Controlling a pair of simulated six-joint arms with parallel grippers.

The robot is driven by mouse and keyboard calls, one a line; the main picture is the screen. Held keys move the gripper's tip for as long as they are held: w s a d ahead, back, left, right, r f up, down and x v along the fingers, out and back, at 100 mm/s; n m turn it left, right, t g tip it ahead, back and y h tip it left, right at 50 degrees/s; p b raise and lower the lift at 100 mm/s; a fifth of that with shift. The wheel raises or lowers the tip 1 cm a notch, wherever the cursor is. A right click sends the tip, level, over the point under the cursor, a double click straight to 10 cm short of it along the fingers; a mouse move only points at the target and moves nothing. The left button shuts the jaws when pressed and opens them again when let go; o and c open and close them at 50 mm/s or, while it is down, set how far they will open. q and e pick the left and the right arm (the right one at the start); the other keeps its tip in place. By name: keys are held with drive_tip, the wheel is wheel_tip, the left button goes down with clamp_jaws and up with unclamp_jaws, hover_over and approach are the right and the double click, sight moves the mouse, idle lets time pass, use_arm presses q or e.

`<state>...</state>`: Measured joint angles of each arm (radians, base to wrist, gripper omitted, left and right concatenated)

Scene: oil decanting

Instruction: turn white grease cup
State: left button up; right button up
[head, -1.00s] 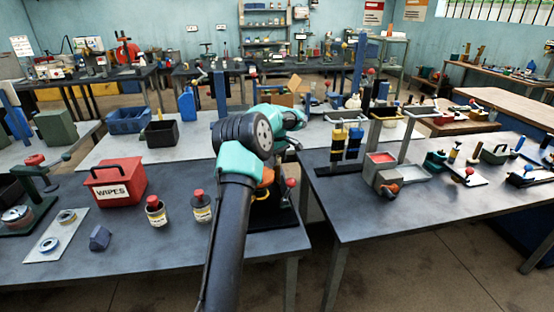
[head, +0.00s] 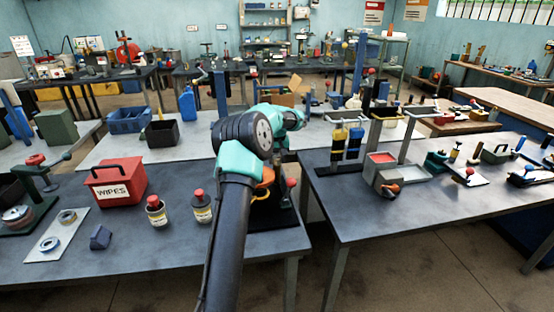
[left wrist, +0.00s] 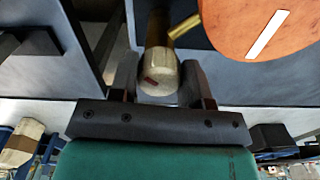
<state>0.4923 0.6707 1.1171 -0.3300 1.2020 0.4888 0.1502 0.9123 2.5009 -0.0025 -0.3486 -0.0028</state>
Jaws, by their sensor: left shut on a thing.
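The white grease cup (left wrist: 158,76) shows in the left wrist view as an off-white, faceted cap with a small red mark. It sits on a brass-coloured stem (left wrist: 157,30). My left gripper (left wrist: 160,82) has one dark finger on each side of the cup and is shut on it. In the head view my left arm covers the cup and the fingertips. An orange part (head: 265,180) of the device shows beside the arm, above a black base (head: 272,217). My right gripper is in neither view.
A large orange round part (left wrist: 242,25) with a white stripe is close beside the cup. A red knob (head: 291,183) stands right of my arm. Two red-capped containers (head: 156,211) (head: 202,207) and a red WIPES box (head: 117,184) stand left.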

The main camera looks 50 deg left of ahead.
sight(277, 157)
use_arm(q)
drive_tip(key=shift+m, duration=0.3)
drive_tip(key=o, duration=0.9)
drive_tip(key=shift+r, duration=0.15)
wheel_tip(277, 157, up, 17)
drive_tip(key=shift+r, duration=0.1)
idle(0.3)
idle(0.4)
